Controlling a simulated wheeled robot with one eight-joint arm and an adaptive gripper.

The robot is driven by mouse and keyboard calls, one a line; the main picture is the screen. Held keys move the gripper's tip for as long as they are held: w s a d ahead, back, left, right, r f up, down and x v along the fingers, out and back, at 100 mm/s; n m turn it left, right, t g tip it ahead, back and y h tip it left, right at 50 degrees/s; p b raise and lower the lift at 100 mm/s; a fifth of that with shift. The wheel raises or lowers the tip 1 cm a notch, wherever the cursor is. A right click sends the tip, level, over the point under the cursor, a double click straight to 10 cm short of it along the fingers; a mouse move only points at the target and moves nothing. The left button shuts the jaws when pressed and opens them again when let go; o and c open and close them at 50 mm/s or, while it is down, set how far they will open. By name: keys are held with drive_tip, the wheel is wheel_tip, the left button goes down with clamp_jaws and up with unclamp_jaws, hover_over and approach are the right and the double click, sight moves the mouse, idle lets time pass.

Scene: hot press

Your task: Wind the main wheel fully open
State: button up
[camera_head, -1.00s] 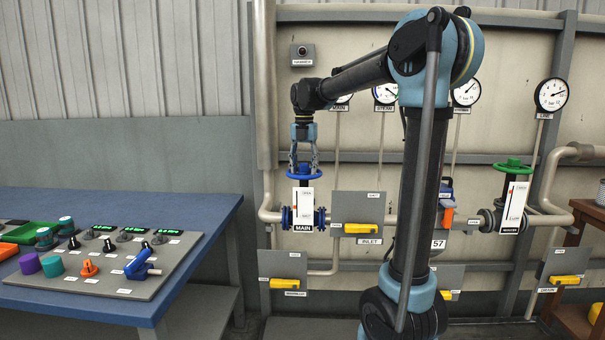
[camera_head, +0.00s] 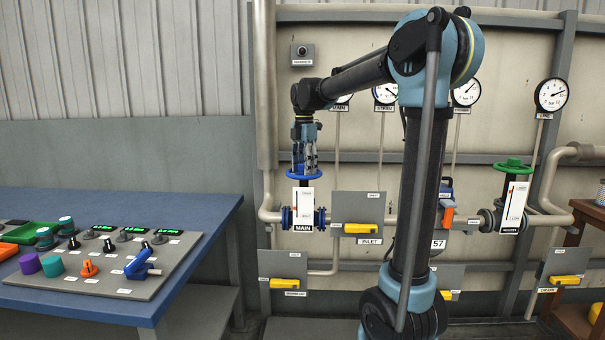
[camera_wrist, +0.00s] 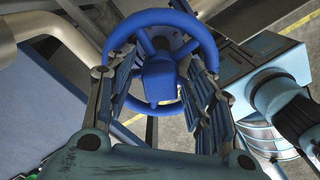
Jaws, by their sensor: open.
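The main wheel is a blue handwheel (camera_head: 304,174) on top of the valve labelled MAIN. A white indicator plate (camera_head: 304,207) hangs below it. My gripper (camera_head: 305,165) points straight down at the wheel from above. In the wrist view the wheel (camera_wrist: 160,17) fills the upper middle, with its hub and spokes in plain sight. The fingers of my gripper (camera_wrist: 165,85) are spread apart, one over each side of the rim. I cannot tell whether they touch it. The marks on the indicator plate are too small to read.
A green handwheel (camera_head: 513,163) stands on another valve at the right. A grey box with a yellow handle (camera_head: 364,228) is just right of the main valve. A blue table with a control panel (camera_head: 120,262) is at the left. Pipes run along the wall.

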drive_tip(key=m, duration=0.5)
drive_tip(key=shift+m, duration=0.9)
drive_tip(key=m, duration=1.4)
drive_tip(key=shift+m, duration=2.1)
